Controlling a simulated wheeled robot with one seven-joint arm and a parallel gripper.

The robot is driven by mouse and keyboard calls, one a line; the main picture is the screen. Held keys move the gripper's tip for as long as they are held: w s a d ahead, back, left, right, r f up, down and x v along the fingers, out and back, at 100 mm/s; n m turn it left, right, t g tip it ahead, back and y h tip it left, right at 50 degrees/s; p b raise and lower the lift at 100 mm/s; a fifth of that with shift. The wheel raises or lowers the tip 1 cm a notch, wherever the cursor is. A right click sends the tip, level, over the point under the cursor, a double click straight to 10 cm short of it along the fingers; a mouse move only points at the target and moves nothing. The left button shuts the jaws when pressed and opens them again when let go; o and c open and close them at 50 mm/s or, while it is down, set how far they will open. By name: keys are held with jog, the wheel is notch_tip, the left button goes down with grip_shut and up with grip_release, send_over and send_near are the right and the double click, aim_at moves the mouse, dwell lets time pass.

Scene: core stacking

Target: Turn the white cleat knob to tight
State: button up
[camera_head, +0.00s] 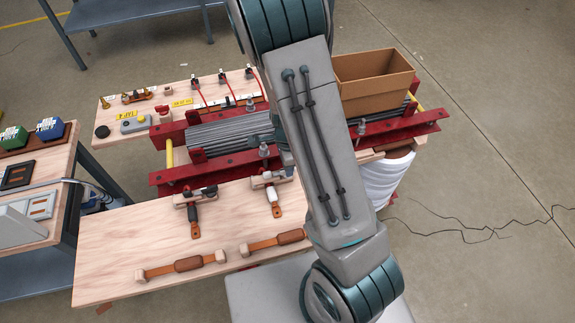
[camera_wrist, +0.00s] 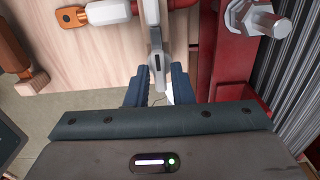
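In the wrist view a white piece (camera_wrist: 169,97), which looks like the white cleat knob, shows as a small sliver between my fingers, close to the right finger. Most of it is hidden. A grey metal cleat bar (camera_wrist: 158,66) runs down to the fingertips. My gripper (camera_wrist: 155,88) is open, its dark blue fingers apart on either side of the bar's end, with floor visible in the gap. I cannot tell whether a finger touches the knob. In the head view my arm hides my gripper. The white-handled clamp (camera_head: 272,194) sits just left of my arm.
A red frame (camera_wrist: 232,65) with a large bolt (camera_wrist: 262,20) stands close right of my gripper in the wrist view. A second clamp with a black handle (camera_head: 194,214) and wooden-ended brown handles (camera_head: 188,264) lie on the bench (camera_head: 110,245). A cardboard box (camera_head: 372,85) stands behind my arm.

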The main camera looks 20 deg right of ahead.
notch_tip(320, 180, up, 13)
jog(key=p, duration=0.2)
jog(key=shift+p, duration=0.35)
jog(key=s+r+n+t, duration=0.2)
jog(key=s+r+n, duration=1.2)
jog(key=n, duration=0.4)
jog(key=shift+s+r+t, duration=0.2)
jog(key=shift+r+t, duration=0.2)
jog(key=shift+r, duration=0.2)
jog(key=shift+a, duration=0.1)
